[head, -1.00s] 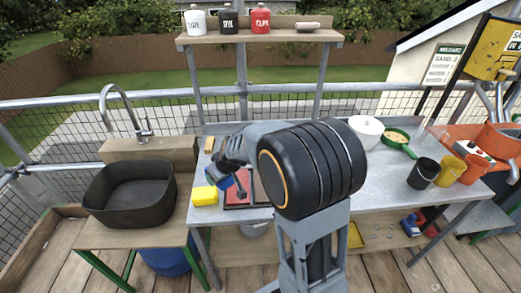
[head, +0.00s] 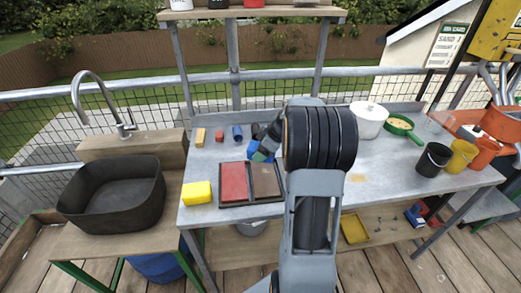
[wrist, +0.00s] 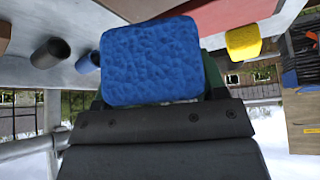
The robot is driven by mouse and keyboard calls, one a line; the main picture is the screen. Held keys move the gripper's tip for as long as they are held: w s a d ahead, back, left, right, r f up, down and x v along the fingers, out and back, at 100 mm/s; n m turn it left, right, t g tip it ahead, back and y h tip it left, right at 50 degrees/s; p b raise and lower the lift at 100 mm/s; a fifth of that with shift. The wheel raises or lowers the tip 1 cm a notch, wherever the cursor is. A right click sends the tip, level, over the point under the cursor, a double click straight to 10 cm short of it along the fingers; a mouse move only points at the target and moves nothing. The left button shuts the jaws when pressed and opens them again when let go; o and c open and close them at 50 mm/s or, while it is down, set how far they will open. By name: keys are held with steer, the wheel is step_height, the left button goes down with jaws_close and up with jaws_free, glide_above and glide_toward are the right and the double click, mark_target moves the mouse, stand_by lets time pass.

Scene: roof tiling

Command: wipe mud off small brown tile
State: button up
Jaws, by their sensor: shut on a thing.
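My gripper (head: 262,149) is shut on a blue sponge (wrist: 152,60), which fills the middle of the wrist view. In the head view the sponge is partly hidden by my gripper, at the back edge of the brown tile (head: 266,181). I cannot tell whether it touches the tile. The brown tile lies beside a red tile (head: 233,183) in a dark-rimmed tray on the metal table. Mud on the brown tile cannot be told apart at this size. The red tile also shows at the top of the wrist view (wrist: 240,14).
A yellow sponge (head: 197,193) lies left of the tray. Several small blocks and cylinders stand behind it. A dark basin (head: 112,195) is at left. The table's middle right is clear.

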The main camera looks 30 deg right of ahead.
mark_target(255, 169)
step_height(255, 169, down, 6)
steer(key=shift+r+b, duration=0.1)
steer(key=shift+b, duration=0.95)
steer(key=d+p, duration=0.1)
steer(key=s+d+p, duration=0.1)
steer(key=d, duration=0.1)
steer(key=shift+s+d+f+p, duration=0.25)
steer(key=shift+s+d+p, duration=0.1)
steer(key=shift+p, duration=0.05)
steer(key=shift+s+d+r+p, duration=0.1)
steer(key=shift+s+p, duration=0.05)
steer(key=shift+p, duration=0.3)
steer(key=a, duration=0.1)
steer(key=w+a+b, duration=0.1)
steer(key=a+b, duration=0.1)
steer(key=shift+w+f, duration=0.25)
steer(key=shift+f, duration=0.1)
steer(key=shift+w+a+b, duration=0.15)
steer(key=shift+a+b, duration=0.2)
steer(key=shift+a, duration=0.05)
steer(key=shift+w+a+r, duration=0.2)
steer(key=shift+a, duration=0.05)
steer(key=r+p, duration=0.1)
steer(key=r, duration=0.3)
steer(key=shift+d, duration=0.2)
steer(key=shift+a+r+p, duration=0.1)
steer(key=shift+r+p, duration=0.9)
steer(key=shift+r, duration=1)
